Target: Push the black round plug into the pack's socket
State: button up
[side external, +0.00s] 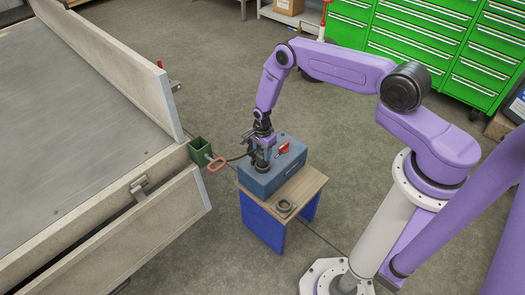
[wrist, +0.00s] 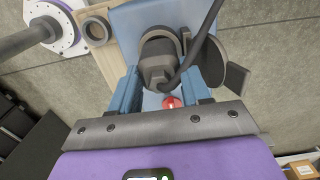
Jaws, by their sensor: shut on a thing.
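The black round plug (wrist: 156,72) is between the two blue fingers of my gripper (side external: 262,158), which is shut on it. A black cable runs from the plug up and right in the wrist view. The blue-grey pack (side external: 290,162) lies on a small bench, with my gripper low over its top. In the wrist view the round socket (wrist: 160,36) shows partly behind the plug, and a dark round flap (wrist: 233,82) stands open to its right. The plug covers much of the socket. I cannot tell whether they touch or how deep the plug sits.
A red switch (side external: 284,148) is on the pack's top. A dark ring (side external: 284,206) lies on the bench's wooden top (side external: 304,188). A green post (side external: 200,151) with a red handle (side external: 216,164) stands by the trailer frame (side external: 140,225) at left. Green cabinets (side external: 440,40) line the back.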

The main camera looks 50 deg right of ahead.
jog(key=shift+f, duration=0.2)
jog(key=o, duration=1.2)
jog(key=shift+w+r, duration=0.1)
jog(key=shift+w+r, duration=0.1)
jog(key=shift+r, duration=0.45)
jog(key=shift+s+r, duration=0.15)
jog(key=shift+r, duration=1.3)
jog(key=shift+s+r, duration=0.1)
jog(key=shift+r, duration=1.3)
